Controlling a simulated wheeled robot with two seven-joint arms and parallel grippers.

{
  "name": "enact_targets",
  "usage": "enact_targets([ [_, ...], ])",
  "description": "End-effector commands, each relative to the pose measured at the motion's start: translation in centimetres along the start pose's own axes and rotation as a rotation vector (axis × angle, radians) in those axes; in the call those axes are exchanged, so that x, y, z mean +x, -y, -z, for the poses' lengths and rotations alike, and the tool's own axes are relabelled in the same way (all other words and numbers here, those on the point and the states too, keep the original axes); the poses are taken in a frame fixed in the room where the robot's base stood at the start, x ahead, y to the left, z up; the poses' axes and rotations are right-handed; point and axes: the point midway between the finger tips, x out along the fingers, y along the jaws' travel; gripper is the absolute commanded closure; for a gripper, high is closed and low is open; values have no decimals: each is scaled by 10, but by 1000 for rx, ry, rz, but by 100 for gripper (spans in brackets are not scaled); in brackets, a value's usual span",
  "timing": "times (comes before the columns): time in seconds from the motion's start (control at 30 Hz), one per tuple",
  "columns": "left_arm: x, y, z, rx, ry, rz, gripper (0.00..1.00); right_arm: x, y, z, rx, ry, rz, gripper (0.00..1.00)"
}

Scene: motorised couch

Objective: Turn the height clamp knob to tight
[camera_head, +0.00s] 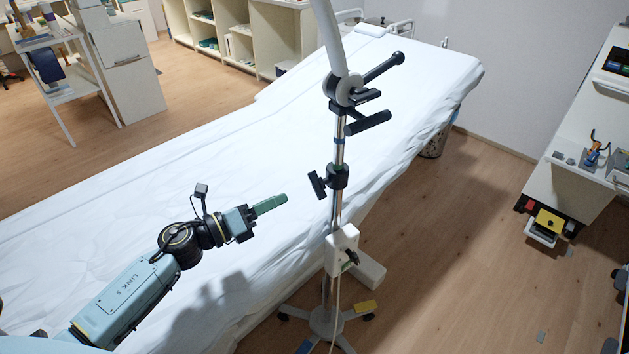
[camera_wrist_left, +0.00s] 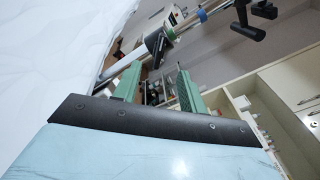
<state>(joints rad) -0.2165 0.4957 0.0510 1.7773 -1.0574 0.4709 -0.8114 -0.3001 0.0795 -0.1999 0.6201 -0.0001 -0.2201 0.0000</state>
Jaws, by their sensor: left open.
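The height clamp is a black collar (camera_head: 338,176) on the chrome pole of a stand, with a black T-shaped knob (camera_head: 317,185) on its left side. My left gripper (camera_head: 284,198), with green fingers, is to the left of the knob and a little lower in the head view, apart from it. In the left wrist view its fingers (camera_wrist_left: 158,88) are spread with nothing between them. The dark clamp (camera_wrist_left: 157,45) shows there on the slanting pole, above the fingers. My right gripper is not in view.
A couch (camera_head: 130,190) with a white sheet lies behind the pole. Above the clamp are black handles (camera_head: 370,123) and a curved grey arm. A white box (camera_head: 342,250) and a wheeled base (camera_head: 325,320) are below.

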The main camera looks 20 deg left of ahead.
Motion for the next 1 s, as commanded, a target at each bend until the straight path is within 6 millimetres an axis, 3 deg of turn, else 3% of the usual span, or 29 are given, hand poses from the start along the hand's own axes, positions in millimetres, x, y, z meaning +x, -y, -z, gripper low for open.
enact_targets([
  [0.3, 66, 2, -2, -3, 3, 2, 58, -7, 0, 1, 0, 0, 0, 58],
  [0.5, 98, 1, -1, -3, 3, 1, 58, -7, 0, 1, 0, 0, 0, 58],
  [0.7, 112, 0, 0, -4, 2, 0, 58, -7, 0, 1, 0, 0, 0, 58],
  [1.0, 114, 0, 0, -4, 2, 0, 58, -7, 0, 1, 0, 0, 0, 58],
])
